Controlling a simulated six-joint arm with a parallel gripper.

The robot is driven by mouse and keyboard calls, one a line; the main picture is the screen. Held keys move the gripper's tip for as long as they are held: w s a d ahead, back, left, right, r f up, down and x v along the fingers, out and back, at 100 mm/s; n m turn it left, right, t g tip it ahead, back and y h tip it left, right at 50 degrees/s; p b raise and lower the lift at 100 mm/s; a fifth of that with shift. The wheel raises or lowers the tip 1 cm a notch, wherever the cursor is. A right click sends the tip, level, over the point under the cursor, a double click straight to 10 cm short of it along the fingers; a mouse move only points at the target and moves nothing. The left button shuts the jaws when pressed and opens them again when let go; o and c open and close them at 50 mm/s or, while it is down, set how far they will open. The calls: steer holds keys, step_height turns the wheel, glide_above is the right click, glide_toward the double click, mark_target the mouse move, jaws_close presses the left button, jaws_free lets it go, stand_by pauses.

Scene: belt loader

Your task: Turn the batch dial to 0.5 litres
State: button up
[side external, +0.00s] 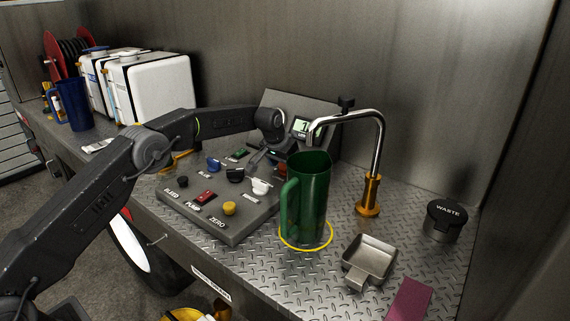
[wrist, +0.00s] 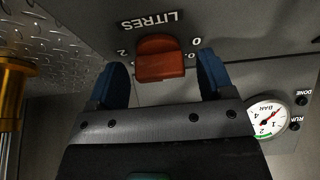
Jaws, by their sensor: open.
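The batch dial (wrist: 160,58) is an orange-red knob below the upside-down LITRES label (wrist: 150,20) in the wrist view. A 2 shows at its left, a 0 at its right, and a partly hidden number beside my right finger. I cannot read which mark the dial points at. My gripper (wrist: 162,74) is open, its blue fingers on either side of the dial with gaps showing. In the side view my gripper (side external: 259,156) is low over the back right of the control panel (side external: 235,233); the dial is mostly hidden there by the green jug.
The green jug (side external: 313,205) stands inside a yellow ring under the curved spout (side external: 380,140), close to my gripper. A lit display (side external: 302,125) is behind. Several switches and buttons, including a yellow one (side external: 229,208), are nearby. A pressure gauge (wrist: 267,118) shows in the wrist view.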

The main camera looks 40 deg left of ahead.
steer(key=shift+c, duration=0.2)
steer(key=c, duration=0.9)
steer(key=shift+m, duration=0.4)
steer(key=m+h, duration=0.1)
steer(key=m, duration=0.2)
steer(key=shift+a+h, duration=0.1)
steer(key=shift+h, duration=0.2)
steer(key=shift+m+g+h, duration=0.3)
steer(key=shift+m+h, duration=0.1)
steer(key=shift+m, duration=0.85)
steer(key=shift+m+g+h, duration=0.3)
steer(key=shift+m+h, duration=0.1)
steer(key=shift+m, duration=0.85)
